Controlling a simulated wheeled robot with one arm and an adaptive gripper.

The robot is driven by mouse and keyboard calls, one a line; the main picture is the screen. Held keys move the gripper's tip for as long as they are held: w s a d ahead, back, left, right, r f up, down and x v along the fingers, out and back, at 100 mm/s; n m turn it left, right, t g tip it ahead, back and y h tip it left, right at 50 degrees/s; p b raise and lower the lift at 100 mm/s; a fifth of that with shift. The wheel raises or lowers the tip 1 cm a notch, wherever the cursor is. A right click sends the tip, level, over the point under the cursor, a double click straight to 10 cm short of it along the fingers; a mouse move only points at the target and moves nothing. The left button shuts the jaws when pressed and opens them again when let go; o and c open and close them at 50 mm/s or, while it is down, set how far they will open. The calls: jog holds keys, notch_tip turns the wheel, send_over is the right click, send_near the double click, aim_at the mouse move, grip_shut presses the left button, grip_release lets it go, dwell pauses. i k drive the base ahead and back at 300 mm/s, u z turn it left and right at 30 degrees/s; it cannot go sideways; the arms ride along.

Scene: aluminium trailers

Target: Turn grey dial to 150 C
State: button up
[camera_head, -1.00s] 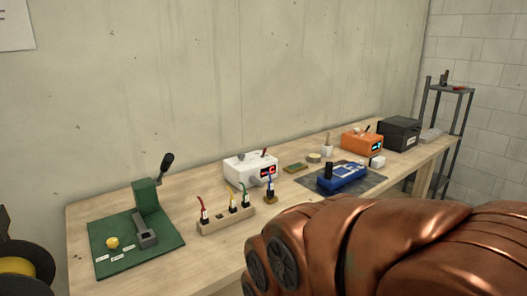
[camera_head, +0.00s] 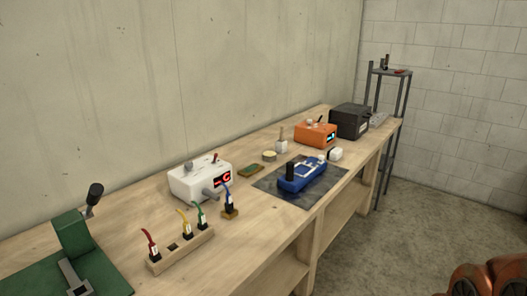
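A white box (camera_head: 187,186) with a red lit display (camera_head: 222,178) stands on the workbench near the wall. The display's characters are too small to read fully; a "C" seems to show. A small grey knob (camera_head: 189,166) is on its top, and a grey cylindrical part (camera_head: 211,194) sticks out at its front. I cannot tell which is the grey dial or how it is set. My copper-coloured arm shows only at the bottom right corner, well away from the box. My gripper is out of view.
On the wooden bench (camera_head: 232,247) are a rack of coloured plugs (camera_head: 180,251), a blue device (camera_head: 302,175) on a dark mat (camera_head: 264,188), an orange box (camera_head: 313,135), a black box (camera_head: 350,121) and a green press (camera_head: 75,238). Floor at the right (camera_head: 440,185) is clear.

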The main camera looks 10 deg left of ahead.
aim_at(189, 166)
jog(key=z, duration=0.3)
jog(key=i, duration=2.55)
jog(key=u, duration=3.75)
jog(key=i, duration=0.5)
jog(key=z, duration=0.05)
